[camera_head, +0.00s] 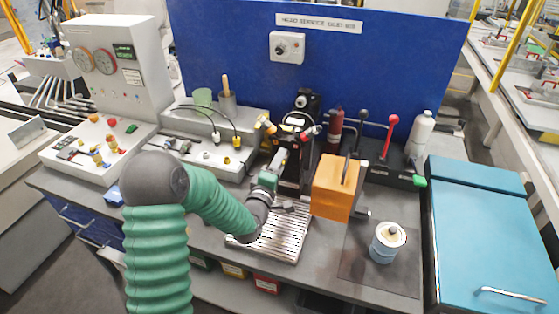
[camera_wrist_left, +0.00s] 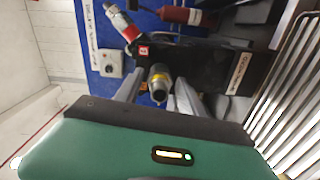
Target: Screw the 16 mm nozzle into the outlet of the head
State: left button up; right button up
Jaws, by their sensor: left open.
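The head (camera_head: 297,122) is a dark fixture with yellow and red parts, standing on the bench in front of the blue panel. My left gripper (camera_head: 279,158) is just in front of it. In the left wrist view its two grey fingers (camera_wrist_left: 158,98) are open, one either side of a grey cylindrical piece with a yellow band (camera_wrist_left: 160,82). Its round end faces my wrist camera. I cannot tell whether this piece is the 16 mm nozzle or the head's outlet, nor whether the fingers touch it. My right gripper is not in view.
A slatted metal tray (camera_head: 272,232) lies under my left gripper. An orange block (camera_head: 336,187) stands right of it, and a blue-and-white can (camera_head: 387,242) stands further right. A red lever (camera_head: 389,134) and a white bottle (camera_head: 420,133) are behind. A gauge console (camera_head: 118,65) stands left.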

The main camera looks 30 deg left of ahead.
pick_arm(q)
jog(key=shift+n, duration=0.7)
jog(key=n+p, duration=0.1)
jog(key=n, duration=0.2)
jog(key=shift+r, duration=0.15)
jog(key=n+p, duration=0.1)
jog(key=n, duration=0.2)
jog(key=shift+n, duration=0.3)
jog(key=n+p, duration=0.1)
jog(key=n, duration=0.2)
jog(key=shift+a+n, duration=0.1)
jog(key=shift+n, duration=0.2)
jog(key=shift+f+n+p, duration=0.25)
jog(key=shift+n+p, duration=0.05)
jog(key=shift+n, duration=0.6)
jog(key=shift+r, duration=0.1)
